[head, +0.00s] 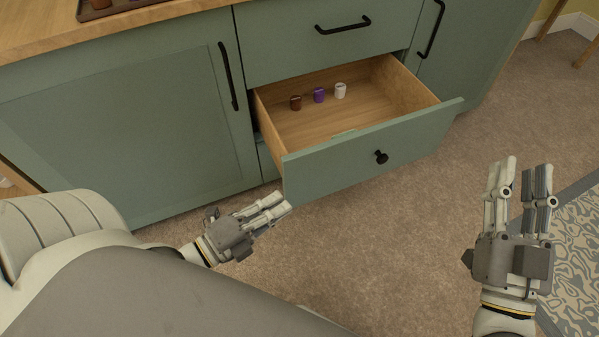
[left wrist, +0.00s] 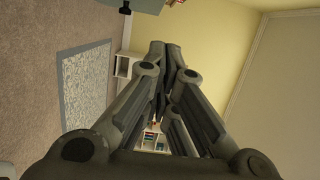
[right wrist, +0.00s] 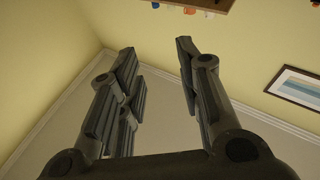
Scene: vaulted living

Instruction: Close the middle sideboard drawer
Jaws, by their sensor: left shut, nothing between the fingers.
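The middle sideboard drawer (head: 347,160) is pulled out from the green sideboard (head: 125,125) in the head view. Its green front carries a round black knob (head: 381,157). Inside lie a brown item (head: 295,103), a purple item (head: 319,95) and a white item (head: 340,90). My left gripper (head: 281,206) is shut and empty, low in front of the drawer front's left end; whether it touches is unclear. Its closed fingers also show in the left wrist view (left wrist: 168,60). My right gripper (head: 523,174) is open and empty, to the right of the drawer, apart from it; its spread fingers also show in the right wrist view (right wrist: 155,60).
A closed drawer with a black bar handle (head: 343,25) is above the open one. Closed cupboard doors flank the drawers. A tray (head: 119,11) stands on the wooden top. A patterned rug (head: 577,245) lies at the right. Carpet (head: 370,250) in front is clear.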

